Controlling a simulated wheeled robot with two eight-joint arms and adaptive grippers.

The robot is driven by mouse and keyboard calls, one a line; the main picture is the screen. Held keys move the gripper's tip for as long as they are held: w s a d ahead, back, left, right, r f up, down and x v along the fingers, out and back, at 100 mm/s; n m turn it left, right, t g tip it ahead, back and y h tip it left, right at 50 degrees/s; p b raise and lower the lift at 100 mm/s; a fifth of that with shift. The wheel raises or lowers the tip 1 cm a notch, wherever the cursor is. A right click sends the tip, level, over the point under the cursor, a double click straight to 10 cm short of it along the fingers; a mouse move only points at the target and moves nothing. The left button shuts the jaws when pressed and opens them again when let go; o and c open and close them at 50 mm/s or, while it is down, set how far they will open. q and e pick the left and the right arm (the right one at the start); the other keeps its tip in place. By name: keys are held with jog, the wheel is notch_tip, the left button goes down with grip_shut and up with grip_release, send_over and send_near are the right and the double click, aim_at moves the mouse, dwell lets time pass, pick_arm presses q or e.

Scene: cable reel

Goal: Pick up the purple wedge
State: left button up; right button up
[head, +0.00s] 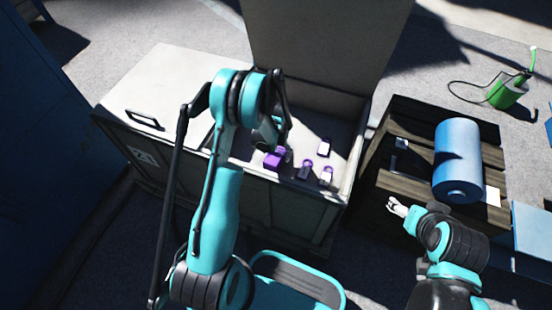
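A purple wedge (273,160) sits inside the open grey chest (345,193), near its front left. My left arm reaches over the chest's front wall. The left gripper (281,149) points down right at the wedge and partly overlaps it. Its fingers are dark and small here, so I cannot tell whether they are open or closed on the wedge. Several white pieces with purple parts (323,147) lie to the right of the wedge. My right gripper (394,206) is over the edge of the dark slatted pallet (377,165), with its pale fingertips apart and nothing between them.
The chest's raised lid (320,45) stands behind the opening, and a closed lid (170,85) covers its left part. A blue roll (458,150) rests on the pallet. A green can (506,92) with a dark cable stands at the far right. A blue wall is at left.

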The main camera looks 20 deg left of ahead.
pick_arm(q)
grip_shut()
jog(key=shift+r, duration=0.1)
notch_tip(320, 180, up, 4)
jog(key=shift+r+p, duration=0.1)
jog(key=shift+p, duration=1.15)
jog(key=d+r+p, duration=0.3)
jog(key=d+r, duration=0.3)
jog(key=d, duration=0.5)
jog(key=shift+d+r+p, duration=0.3)
jog(key=shift+p, duration=0.1)
